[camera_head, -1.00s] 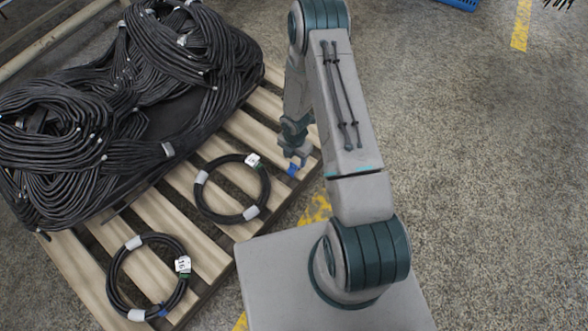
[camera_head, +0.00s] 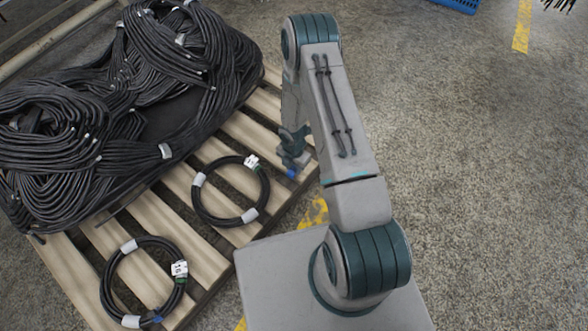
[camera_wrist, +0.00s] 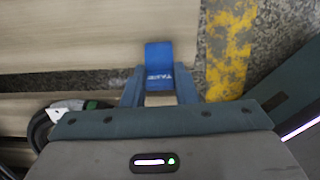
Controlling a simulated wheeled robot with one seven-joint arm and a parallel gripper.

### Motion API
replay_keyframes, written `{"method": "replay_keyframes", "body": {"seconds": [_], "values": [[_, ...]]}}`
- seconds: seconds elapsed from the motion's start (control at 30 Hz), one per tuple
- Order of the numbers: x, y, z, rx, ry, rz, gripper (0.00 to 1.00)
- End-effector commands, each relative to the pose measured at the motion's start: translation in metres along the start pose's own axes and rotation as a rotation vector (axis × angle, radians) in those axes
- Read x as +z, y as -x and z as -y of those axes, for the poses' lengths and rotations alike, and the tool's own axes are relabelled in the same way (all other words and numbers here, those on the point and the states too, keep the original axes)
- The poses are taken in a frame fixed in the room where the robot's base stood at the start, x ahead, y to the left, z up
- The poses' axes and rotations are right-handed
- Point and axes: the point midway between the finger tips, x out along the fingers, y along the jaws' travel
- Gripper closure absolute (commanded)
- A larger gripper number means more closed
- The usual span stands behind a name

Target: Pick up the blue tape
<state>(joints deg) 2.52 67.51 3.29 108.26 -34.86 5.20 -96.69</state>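The blue tape (camera_head: 292,173) shows as a small blue spot at the tip of my gripper (camera_head: 292,163), near the pallet's right edge. In the wrist view the blue tape (camera_wrist: 159,60) has light lettering on its face. It sits between the two fingertips of my gripper (camera_wrist: 159,80), and both fingers appear to touch its sides. The gripper looks shut on it. In the wrist view the tape is sharper than the blurred slats behind it. I cannot tell how far it is above the pallet.
A wooden pallet (camera_head: 153,222) carries a large pile of black hoses (camera_head: 105,100) and two coiled hoses, one nearer the gripper (camera_head: 262,190) and one at the front (camera_head: 112,282). A yellow floor line (camera_wrist: 229,50) runs beside the pallet. The concrete floor at right is clear.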

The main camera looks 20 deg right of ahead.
Motion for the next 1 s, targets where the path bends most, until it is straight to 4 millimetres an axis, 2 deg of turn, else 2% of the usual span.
{"method": "replay_keyframes", "body": {"seconds": [0.37,0.53,0.67,1.0], "values": [[0.0,0.005,0.0,0.0,0.0,0.0,0.95],[0.0,0.023,0.0,-0.001,0.001,0.001,0.95],[0.001,0.048,0.0,0.001,-0.001,0.002,0.95],[0.002,0.087,0.073,-0.003,-0.002,0.0,0.95]]}}
